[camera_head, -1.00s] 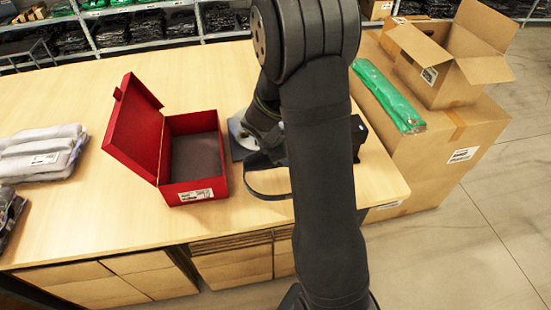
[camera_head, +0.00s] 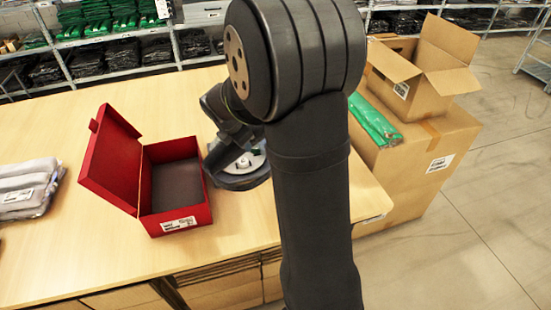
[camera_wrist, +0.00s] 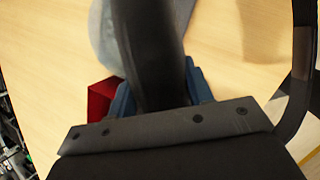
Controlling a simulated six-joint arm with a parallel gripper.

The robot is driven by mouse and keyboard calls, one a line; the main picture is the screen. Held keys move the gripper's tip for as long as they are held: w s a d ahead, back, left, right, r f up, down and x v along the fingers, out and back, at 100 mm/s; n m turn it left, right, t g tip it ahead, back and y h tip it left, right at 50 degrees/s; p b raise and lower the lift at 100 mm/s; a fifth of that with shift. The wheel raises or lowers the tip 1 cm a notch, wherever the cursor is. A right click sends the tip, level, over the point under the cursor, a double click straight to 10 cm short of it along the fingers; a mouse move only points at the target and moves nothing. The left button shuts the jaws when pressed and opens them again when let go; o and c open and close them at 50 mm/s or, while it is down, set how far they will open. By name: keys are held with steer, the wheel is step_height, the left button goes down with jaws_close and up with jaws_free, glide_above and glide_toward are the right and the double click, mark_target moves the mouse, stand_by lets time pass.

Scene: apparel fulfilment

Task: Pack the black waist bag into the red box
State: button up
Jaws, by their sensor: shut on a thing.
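The black waist bag (camera_wrist: 148,45) is between the blue fingers of my gripper (camera_wrist: 160,92) in the wrist view. My gripper is shut on it. The bag's dark strap (camera_wrist: 302,60) hangs in a curve at the right of that view. In the head view my wrist (camera_head: 232,115) is just right of the red box, and the bag is hard to make out against the dark arm and a grey thing there. The red box (camera_head: 205,208) stands open on the table, its lid (camera_head: 112,160) tilted back to the left. A red corner (camera_wrist: 100,97) also shows in the wrist view.
A grey-blue thing with a white disc (camera_head: 250,160) is right of the box. Wrapped grey clothes (camera_head: 28,188) lie at the left of the table (camera_head: 60,255). A green packet (camera_head: 375,120) and an open carton (camera_head: 425,70) sit on a large carton at the right.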

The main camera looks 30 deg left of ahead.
steer(key=s+a+r+n+g+y, duration=0.2)
steer(key=s+a+r+n, duration=0.5)
steer(key=a, duration=0.4)
steer(key=s+a+r+n+g+y, duration=0.15)
steer(key=s+a+r+n, duration=0.4)
steer(key=s+a, duration=0.55)
step_height(320, 180, down, 17)
steer(key=w, duration=0.1)
steer(key=shift+a+m, duration=0.4)
steer(key=shift+m, duration=0.05)
steer(key=shift+w+f, duration=0.1)
steer(key=shift+f, duration=0.1)
steer(key=shift+f, duration=0.6)
steer(key=o, duration=1.1)
steer(key=shift+o, duration=0.2)
steer(key=shift+r, duration=0.1)
